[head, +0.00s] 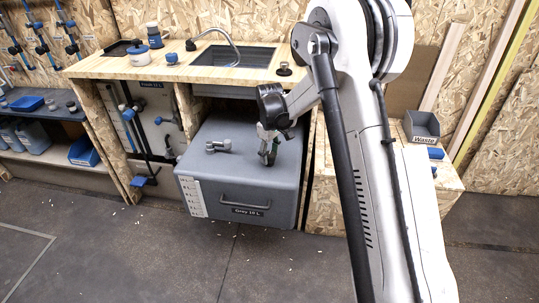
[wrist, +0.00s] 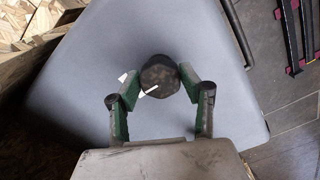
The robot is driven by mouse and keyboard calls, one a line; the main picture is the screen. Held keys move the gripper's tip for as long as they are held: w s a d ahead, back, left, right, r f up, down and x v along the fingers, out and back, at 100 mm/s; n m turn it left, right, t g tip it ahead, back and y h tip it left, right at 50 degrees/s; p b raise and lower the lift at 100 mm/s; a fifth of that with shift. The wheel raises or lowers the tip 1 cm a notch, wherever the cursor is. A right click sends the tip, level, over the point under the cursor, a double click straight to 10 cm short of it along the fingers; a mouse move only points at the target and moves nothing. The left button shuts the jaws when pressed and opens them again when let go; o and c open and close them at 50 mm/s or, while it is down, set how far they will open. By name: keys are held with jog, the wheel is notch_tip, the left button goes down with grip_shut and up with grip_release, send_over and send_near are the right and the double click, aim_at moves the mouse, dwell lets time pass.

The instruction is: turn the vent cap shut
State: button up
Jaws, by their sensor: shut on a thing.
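The vent cap (wrist: 160,72) is a dark, round, worn knob on top of the grey tank (wrist: 75,85). A white line marks its near-left side, and a separate small white mark lies by the left fingertip. My gripper (wrist: 158,82) has its green-and-grey fingers closed on both sides of the cap. In the head view the tank (head: 235,195), labelled "Grey 10 L", stands out below the counter. My gripper (head: 268,150) reaches down onto the right part of its top there, and the cap is mostly hidden by it.
A grey pipe fitting (head: 218,146) lies on the tank's top, left of my gripper. The wooden counter (head: 120,68) with sink (head: 235,56) and curved tap overhangs behind. A waste bin (head: 422,124) stands at right. The floor in front is clear.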

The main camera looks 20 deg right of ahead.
aim_at(269, 155)
jog(key=shift+n, duration=0.4)
jog(key=o, duration=1.1)
jog(key=shift+r, duration=0.15)
notch_tip(269, 155, up, 12)
jog(key=shift+f, duration=0.1)
